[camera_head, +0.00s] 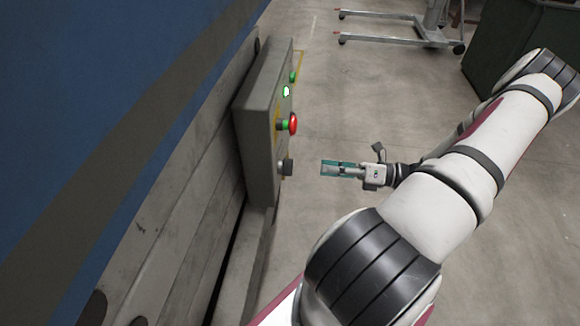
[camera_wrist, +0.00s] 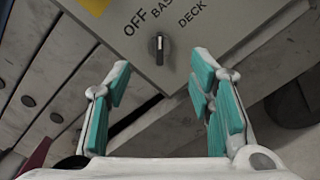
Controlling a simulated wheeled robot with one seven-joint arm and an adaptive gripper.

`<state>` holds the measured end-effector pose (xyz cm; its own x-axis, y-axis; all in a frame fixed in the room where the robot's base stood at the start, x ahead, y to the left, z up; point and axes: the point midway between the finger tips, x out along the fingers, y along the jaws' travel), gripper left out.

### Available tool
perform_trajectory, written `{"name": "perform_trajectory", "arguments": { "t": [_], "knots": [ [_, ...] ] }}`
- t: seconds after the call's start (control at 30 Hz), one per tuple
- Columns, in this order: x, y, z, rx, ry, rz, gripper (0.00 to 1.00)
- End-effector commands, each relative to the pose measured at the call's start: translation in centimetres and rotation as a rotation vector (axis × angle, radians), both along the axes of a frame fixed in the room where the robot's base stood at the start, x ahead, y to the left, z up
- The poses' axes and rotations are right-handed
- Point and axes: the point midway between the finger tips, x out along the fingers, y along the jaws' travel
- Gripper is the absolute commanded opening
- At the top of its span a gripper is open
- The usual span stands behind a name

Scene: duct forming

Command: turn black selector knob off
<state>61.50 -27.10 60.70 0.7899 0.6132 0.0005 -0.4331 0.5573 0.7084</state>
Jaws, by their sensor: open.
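The black selector knob (camera_head: 286,167) is on the lower part of a grey control box in the head view. In the wrist view the knob (camera_wrist: 158,47) sits below the labels OFF, BAS (partly cut) and DECK. Its pale pointer line runs nearly upright in the picture, and I cannot tell for certain which label it marks. My gripper (camera_head: 338,169) is a short way to the right of the knob, facing it, with clear space between. In the wrist view my gripper (camera_wrist: 160,95) has its teal-padded fingers spread wide and empty, with the knob ahead between them.
The grey control box (camera_head: 258,130) also carries a red button (camera_head: 293,123), a lit green lamp (camera_head: 286,92) and another green button (camera_head: 293,77). It stands beside a blue and grey machine wall (camera_head: 110,110). Open concrete floor (camera_head: 385,105) lies to the right.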

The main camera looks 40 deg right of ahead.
Motion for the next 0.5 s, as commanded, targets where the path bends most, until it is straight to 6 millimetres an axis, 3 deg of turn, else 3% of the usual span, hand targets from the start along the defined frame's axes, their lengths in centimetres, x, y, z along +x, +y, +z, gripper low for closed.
{"name": "perform_trajectory", "arguments": {
  "t": [0.5],
  "knots": [
    [7.4,5.8,-0.1,0.000,-0.001,0.002,0.49]
  ]
}}
